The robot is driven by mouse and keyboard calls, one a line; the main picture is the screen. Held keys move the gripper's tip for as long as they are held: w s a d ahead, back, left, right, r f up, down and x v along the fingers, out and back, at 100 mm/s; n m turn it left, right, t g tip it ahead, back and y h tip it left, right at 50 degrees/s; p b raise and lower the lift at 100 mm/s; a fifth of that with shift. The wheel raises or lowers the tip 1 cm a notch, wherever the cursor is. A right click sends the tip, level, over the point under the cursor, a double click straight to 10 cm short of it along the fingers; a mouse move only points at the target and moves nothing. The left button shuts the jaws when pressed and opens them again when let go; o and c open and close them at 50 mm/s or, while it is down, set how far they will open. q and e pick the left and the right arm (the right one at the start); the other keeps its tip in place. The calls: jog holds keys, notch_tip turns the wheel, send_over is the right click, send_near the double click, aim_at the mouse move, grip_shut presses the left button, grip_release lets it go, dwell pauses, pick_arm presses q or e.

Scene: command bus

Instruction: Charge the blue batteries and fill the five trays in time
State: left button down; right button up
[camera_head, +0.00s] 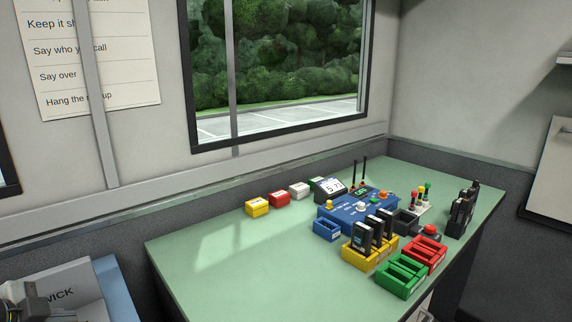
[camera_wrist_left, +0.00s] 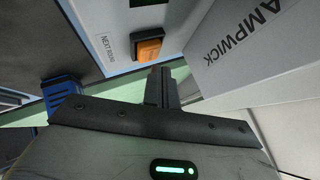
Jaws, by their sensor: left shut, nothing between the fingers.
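My left gripper (camera_wrist_left: 160,85) is shut and empty in the left wrist view, its tips close to an orange button marked NEXT ROUND (camera_wrist_left: 148,46); I cannot tell whether they touch. A blue ribbed piece, perhaps a battery (camera_wrist_left: 62,92), shows left of it. On the green table in the head view stand a blue tray (camera_head: 327,230), a yellow tray (camera_head: 360,260) holding several upright black units (camera_head: 363,238), a green tray (camera_head: 401,277), a red tray (camera_head: 425,252) and a dark tray (camera_head: 405,224). My right gripper is out of view.
Yellow (camera_head: 257,207), red (camera_head: 279,199) and white (camera_head: 299,190) blocks line the back. Black handsets (camera_head: 461,210) stand at right. The table's left part is clear.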

pick_arm(q)
notch_tip(320, 180, up, 6)
jog(key=p, duration=0.5)
jog(key=shift+p, duration=0.35)
dwell(0.4)
